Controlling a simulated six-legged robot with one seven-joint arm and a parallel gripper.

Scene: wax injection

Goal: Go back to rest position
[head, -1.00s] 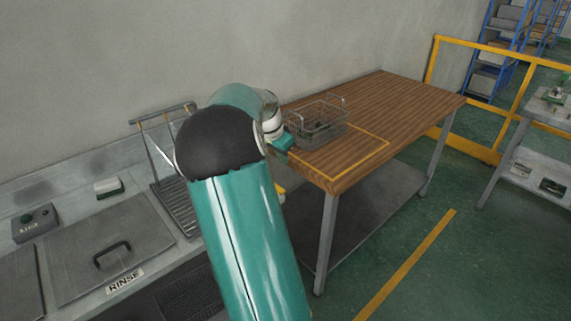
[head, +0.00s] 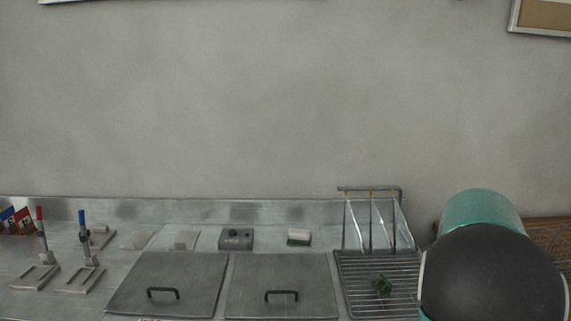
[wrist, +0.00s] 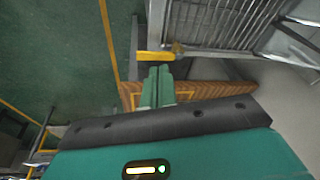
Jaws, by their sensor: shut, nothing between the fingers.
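My gripper (wrist: 157,88) shows in the wrist view with its two green fingers shut together and nothing between them. Behind the fingers in that view are the wooden table top (wrist: 190,92) and a yellow piece (wrist: 154,56) near a metal frame. In the head view my arm stands at the lower right and hides part of the wooden table (head: 548,235); my gripper is not visible there.
Two stands (head: 41,250) (head: 85,252) are at left. Green floor (wrist: 60,40) looks clear.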

